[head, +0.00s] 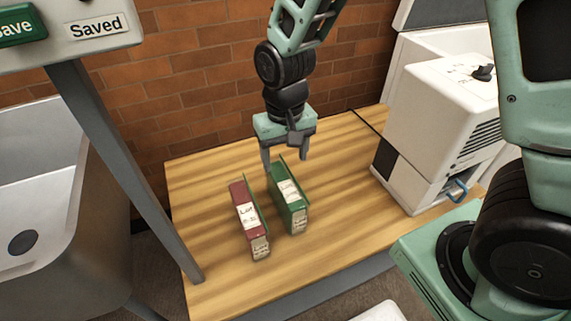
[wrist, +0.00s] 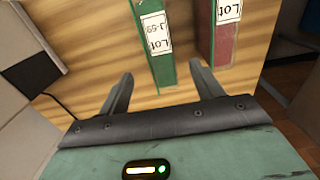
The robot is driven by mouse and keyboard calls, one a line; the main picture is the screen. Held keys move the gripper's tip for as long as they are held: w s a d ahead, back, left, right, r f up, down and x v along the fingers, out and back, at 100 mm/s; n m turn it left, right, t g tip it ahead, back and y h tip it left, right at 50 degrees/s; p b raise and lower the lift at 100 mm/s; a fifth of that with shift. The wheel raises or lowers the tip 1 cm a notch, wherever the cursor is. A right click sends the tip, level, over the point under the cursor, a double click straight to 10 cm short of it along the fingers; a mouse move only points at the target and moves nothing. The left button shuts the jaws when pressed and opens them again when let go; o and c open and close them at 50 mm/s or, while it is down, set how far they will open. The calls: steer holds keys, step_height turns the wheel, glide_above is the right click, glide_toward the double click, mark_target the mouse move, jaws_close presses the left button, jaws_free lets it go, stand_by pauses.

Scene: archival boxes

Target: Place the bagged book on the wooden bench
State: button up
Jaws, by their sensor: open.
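Two upright, book-like items stand on the wooden bench (head: 335,165). The green book (head: 287,195) has white "Lot" labels and stands right of the red book (head: 246,215), which is labelled too. No bag can be made out on either. My gripper (head: 284,160) is open above the far end of the green book, pointing down. In the wrist view my gripper (wrist: 158,75) has its fingers apart, with the end of the green book (wrist: 162,72) between them in the picture. Contact cannot be told. The red book (wrist: 225,52) lies outside the fingers, to the right.
A white machine (head: 440,115) with a black knob and a blue handle stands at the bench's right. A brick wall (head: 195,75) rises behind. A grey post (head: 125,165) and a basin-like unit (head: 60,190) are at left. Bench space is clear around the books.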

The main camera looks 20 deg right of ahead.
steer(key=s+a+r+n, duration=0.2)
steer(key=s+r+n, duration=0.2)
steer(key=s, duration=0.5)
steer(key=s+a+r+n, duration=0.2)
steer(key=s+r, duration=0.4)
steer(key=s, duration=0.3)
steer(key=shift+s+a+n+y, duration=0.2)
steer(key=shift+n+y, duration=0.1)
steer(key=shift+n, duration=0.6)
step_height(320, 180, up, 16)
steer(key=p, duration=1.5)
steer(key=shift+p, duration=0.35)
